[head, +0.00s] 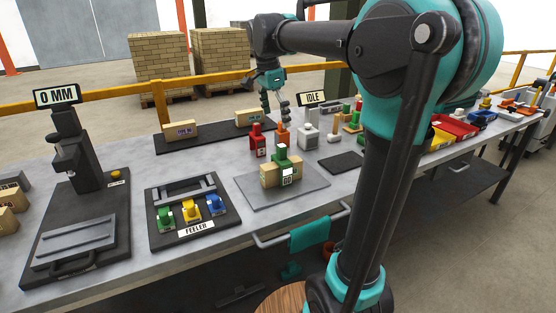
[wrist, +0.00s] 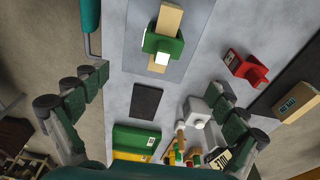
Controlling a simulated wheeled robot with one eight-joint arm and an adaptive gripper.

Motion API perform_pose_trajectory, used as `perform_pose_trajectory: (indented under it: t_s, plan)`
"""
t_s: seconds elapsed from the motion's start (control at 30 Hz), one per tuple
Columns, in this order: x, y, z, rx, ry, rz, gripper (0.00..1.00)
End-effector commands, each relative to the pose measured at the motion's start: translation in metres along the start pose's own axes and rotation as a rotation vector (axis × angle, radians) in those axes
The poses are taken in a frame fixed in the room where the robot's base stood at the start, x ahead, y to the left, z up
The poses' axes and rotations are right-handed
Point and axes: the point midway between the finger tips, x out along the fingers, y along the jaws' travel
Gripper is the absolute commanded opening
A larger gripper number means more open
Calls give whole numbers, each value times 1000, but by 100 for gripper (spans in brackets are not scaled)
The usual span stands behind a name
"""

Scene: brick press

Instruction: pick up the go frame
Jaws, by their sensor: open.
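The go frame (head: 281,158) is green and sits over a tan brick (head: 268,177) on a grey plate (head: 312,184) in the head view, with a small white label on its front. In the wrist view the green frame (wrist: 161,43) straddles the brick near the top of the picture. My gripper (head: 275,112) hangs beyond it above the bench, fingers pointing down. In the wrist view my gripper (wrist: 160,85) has its fingers wide apart, with nothing between them. The frame lies ahead of the fingers, apart from them.
A red block-like piece (head: 257,140), an orange piece (head: 282,137) and a grey piece (head: 309,137) stand behind the frame. A dark mat (head: 341,162) lies bare to its right. The feeler board (head: 170,231) is at left. An IDLE sign (head: 312,98) stands near my gripper.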

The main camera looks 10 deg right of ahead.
Motion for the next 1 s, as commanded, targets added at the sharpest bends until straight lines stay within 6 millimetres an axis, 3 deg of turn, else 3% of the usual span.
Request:
perform_pose_trajectory:
  t_s: [0.17,0.63,1.0]
  plan:
    - [11,-2,0,23,2,6,97]
    - [100,-1,0,21,2,4,97]
    - [131,-3,0,20,2,4,97]
